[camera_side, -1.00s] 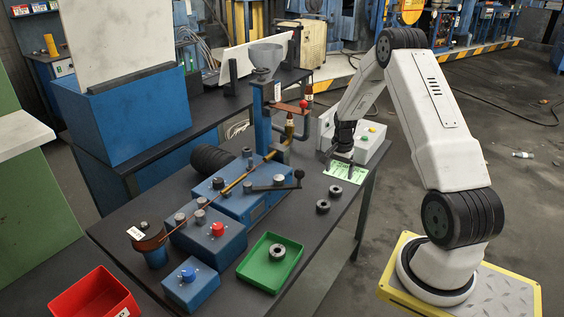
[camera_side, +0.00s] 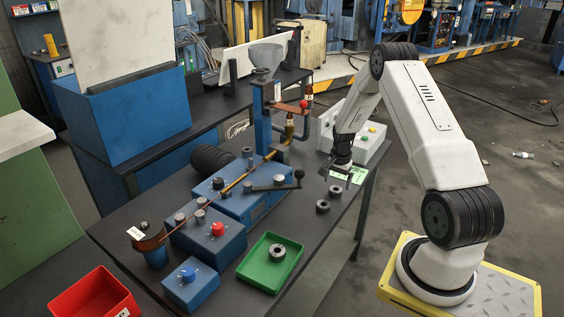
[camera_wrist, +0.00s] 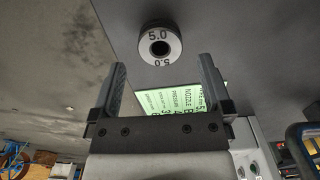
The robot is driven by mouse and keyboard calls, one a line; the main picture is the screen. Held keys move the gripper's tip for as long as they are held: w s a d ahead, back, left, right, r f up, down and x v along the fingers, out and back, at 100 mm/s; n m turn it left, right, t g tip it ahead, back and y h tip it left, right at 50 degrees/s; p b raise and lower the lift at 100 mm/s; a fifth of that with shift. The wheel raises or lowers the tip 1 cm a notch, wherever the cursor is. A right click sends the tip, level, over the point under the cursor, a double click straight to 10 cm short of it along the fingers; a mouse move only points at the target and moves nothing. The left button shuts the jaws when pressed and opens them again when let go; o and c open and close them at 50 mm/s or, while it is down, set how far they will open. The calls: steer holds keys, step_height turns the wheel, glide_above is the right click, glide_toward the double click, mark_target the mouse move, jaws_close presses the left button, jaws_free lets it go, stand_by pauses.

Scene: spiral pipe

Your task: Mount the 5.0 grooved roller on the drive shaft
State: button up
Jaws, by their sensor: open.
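The grooved roller marked 5.0 (camera_wrist: 160,35) is a grey ring with a dark central hole; it lies flat on the table, just beyond my fingertips in the wrist view. My gripper (camera_wrist: 161,68) is open and empty, its two fingers spread with the roller centred ahead of the gap. In the side view my gripper (camera_side: 338,175) hangs over the green card, close to two dark rollers, the nearer (camera_side: 335,191) and the other (camera_side: 322,206). Their markings are too small to read there. The blue drive unit (camera_side: 243,203) stands to the left; I cannot single out its drive shaft.
The green printed card (camera_wrist: 170,101) lies under my gripper. A green tray (camera_side: 251,270) holds another ring. A white box with coloured buttons (camera_side: 372,143) stands behind my gripper. A dark lever (camera_side: 275,186) projects over the drive unit. Bare tabletop (camera_side: 305,228) lies between tray and rollers.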

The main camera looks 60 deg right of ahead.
mark_target(337, 187)
steer(key=shift+f, duration=1.6)
jaws_close()
steer(key=shift+r, duration=0.1)
steer(key=shift+r, duration=0.75)
steer(key=s+a+r, duration=0.8)
steer(key=s+r, duration=0.3)
steer(key=shift+a+r, duration=0.15)
steer(key=shift+a, duration=0.15)
